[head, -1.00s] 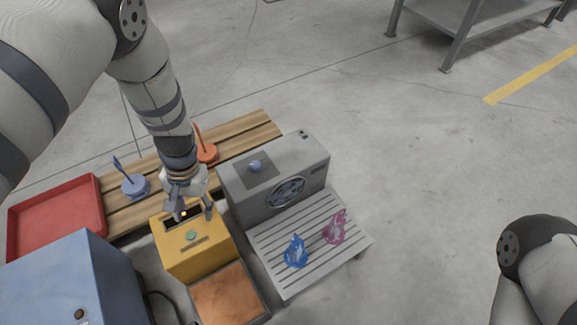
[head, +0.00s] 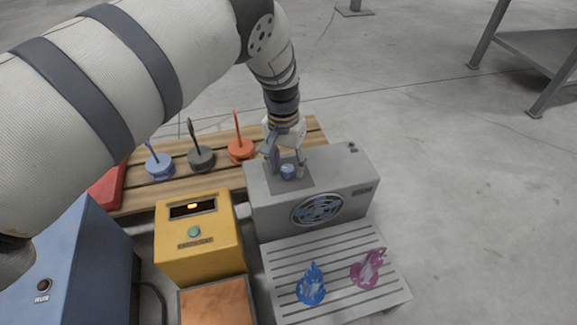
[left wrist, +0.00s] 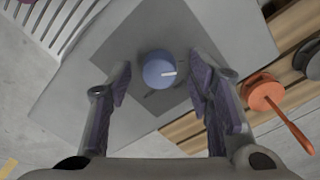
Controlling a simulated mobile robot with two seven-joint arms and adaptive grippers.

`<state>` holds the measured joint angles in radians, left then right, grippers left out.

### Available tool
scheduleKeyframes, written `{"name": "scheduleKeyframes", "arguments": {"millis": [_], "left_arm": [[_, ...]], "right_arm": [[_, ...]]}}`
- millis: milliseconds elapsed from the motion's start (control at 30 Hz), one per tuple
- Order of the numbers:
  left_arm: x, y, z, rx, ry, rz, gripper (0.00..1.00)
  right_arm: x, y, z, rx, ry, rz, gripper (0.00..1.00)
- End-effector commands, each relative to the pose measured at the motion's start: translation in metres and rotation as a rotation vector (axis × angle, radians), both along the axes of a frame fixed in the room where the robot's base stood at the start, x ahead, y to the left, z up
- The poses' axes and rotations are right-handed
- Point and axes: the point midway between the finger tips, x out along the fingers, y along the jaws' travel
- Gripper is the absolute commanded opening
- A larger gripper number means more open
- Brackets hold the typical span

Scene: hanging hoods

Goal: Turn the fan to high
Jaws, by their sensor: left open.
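The fan (head: 319,207) is a grey box with a round grille on its front. A blue knob (head: 288,171) sits on a darker square plate on its top. In the left wrist view the knob (left wrist: 159,69) has a white pointer mark on its face, pointing to the right. My left gripper (head: 287,174) is open above the fan top, its fingers on either side of the knob. In the left wrist view the fingers look apart from the knob. My right gripper is not in view.
A yellow box (head: 199,240) with a green button and a blue cabinet (head: 78,262) stand left of the fan. A slatted grey rack (head: 335,290) with blue and pink flame-shaped pieces lies in front. Blue, black and orange handled discs (head: 241,150) rest on the wooden pallet behind.

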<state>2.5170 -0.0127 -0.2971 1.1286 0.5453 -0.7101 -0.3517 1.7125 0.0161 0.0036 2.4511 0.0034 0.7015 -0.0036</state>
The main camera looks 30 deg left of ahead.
Motion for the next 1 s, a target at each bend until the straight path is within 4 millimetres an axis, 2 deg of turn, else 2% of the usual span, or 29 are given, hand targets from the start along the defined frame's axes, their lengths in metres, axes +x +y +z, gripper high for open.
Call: {"name": "scheduleKeyframes", "arguments": {"millis": [233,433,767,1000], "left_arm": [[0.0001,-0.0001,-0.0002,0.000,-0.001,0.000,0.45],[-0.0001,0.0000,-0.0002,0.000,0.000,0.000,0.00],[-0.0002,0.0000,-0.0002,-0.001,0.000,-0.029,0.00],[0.0000,0.0003,0.0003,-0.001,-0.001,-0.168,0.00]], "right_arm": [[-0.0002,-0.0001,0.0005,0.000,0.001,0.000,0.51],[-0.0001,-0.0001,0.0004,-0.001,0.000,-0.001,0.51],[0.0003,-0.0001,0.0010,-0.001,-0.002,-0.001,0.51],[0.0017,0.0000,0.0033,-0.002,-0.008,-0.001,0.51]]}}
